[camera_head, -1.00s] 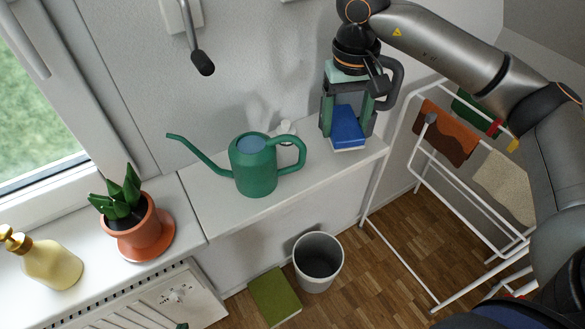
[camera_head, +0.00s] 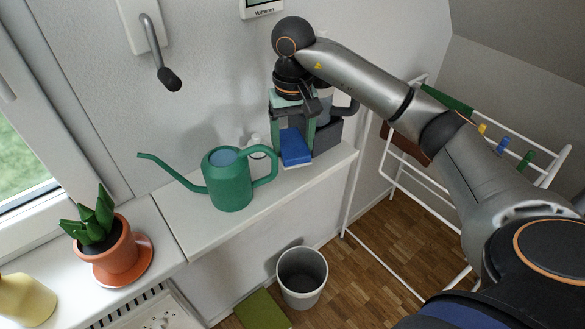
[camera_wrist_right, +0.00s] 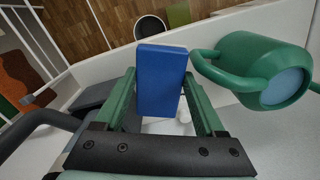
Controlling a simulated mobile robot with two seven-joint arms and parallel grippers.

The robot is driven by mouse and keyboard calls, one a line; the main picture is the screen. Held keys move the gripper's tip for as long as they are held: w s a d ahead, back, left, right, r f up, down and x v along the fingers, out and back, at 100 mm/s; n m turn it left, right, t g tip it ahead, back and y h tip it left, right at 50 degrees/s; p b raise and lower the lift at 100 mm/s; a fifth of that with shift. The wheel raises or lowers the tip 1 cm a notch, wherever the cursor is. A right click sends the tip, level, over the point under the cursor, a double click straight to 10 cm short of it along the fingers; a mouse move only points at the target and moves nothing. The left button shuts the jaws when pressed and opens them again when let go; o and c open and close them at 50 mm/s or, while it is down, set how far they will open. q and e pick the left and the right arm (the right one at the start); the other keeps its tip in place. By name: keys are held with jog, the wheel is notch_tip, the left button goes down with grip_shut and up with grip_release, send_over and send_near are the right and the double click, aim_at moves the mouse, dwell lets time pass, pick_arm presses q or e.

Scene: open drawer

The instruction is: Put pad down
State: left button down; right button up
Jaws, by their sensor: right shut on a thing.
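The pad (camera_head: 295,147) is a blue block with a pale underside in the head view. It also shows in the wrist view (camera_wrist_right: 160,80), upright between green fingers. My right gripper (camera_head: 293,120) is shut on it and points down over the white ledge (camera_head: 195,225), right of the green watering can (camera_head: 229,182). The pad's lower end is close to the ledge; I cannot tell whether it touches. The fingers hide part of the pad. My left gripper is out of view.
A dark grey appliance with a handle (camera_head: 328,135) stands just behind and right of my gripper. A small white bottle (camera_head: 256,146) is behind the can. A potted plant (camera_head: 105,245) is at left. A bin (camera_head: 302,278) and drying rack (camera_head: 385,270) stand below.

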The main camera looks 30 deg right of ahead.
aim_at(293, 178)
jog(key=shift+f+p, duration=0.3)
jog(key=shift+f, duration=3.2)
jog(key=shift+f, duration=0.15)
jog(key=o, duration=1.2)
jog(key=shift+c, duration=0.2)
notch_tip(293, 178, up, 12)
jog(key=shift+r, duration=0.2)
